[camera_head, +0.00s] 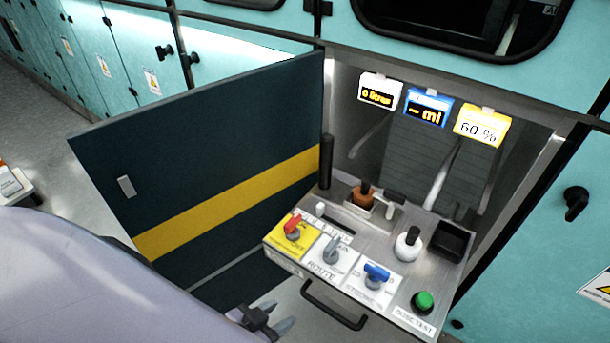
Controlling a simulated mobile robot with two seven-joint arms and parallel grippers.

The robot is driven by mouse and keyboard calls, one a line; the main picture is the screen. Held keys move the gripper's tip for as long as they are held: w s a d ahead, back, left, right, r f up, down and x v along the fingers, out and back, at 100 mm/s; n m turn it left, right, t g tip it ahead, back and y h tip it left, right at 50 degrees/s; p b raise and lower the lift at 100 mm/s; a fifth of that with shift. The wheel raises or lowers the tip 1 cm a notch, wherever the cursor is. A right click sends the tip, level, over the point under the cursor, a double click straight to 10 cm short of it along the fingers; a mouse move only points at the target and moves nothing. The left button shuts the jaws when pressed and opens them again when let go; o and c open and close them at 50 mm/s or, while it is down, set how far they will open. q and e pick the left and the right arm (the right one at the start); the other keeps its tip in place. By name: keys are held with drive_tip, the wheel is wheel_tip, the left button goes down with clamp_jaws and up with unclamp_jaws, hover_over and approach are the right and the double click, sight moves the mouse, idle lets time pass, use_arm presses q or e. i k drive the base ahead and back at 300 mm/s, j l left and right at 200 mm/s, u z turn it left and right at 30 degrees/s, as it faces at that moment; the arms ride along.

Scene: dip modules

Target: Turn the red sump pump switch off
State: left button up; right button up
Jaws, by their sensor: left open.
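The red switch (294,227) sits on a yellow plate at the left front of the metal control panel (350,235). Its red handle lies at an angle; I cannot read its markings. My left gripper (278,317) is at the bottom of the view, below and apart from the panel's front left edge. It is open, and nothing shows between its fingers. My right gripper is not in view.
A grey knob (334,250), a blue knob (376,273) and a green button (423,301) line the panel beside the red switch. A black handle (333,305) juts from its front. The dark open door (215,165) stands left of the panel.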

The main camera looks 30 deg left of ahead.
sight(290, 227)
drive_tip(key=k+j+u, duration=0.1)
drive_tip(key=u, duration=0.3)
drive_tip(key=k+j+u, duration=0.1)
drive_tip(key=u, duration=0.3)
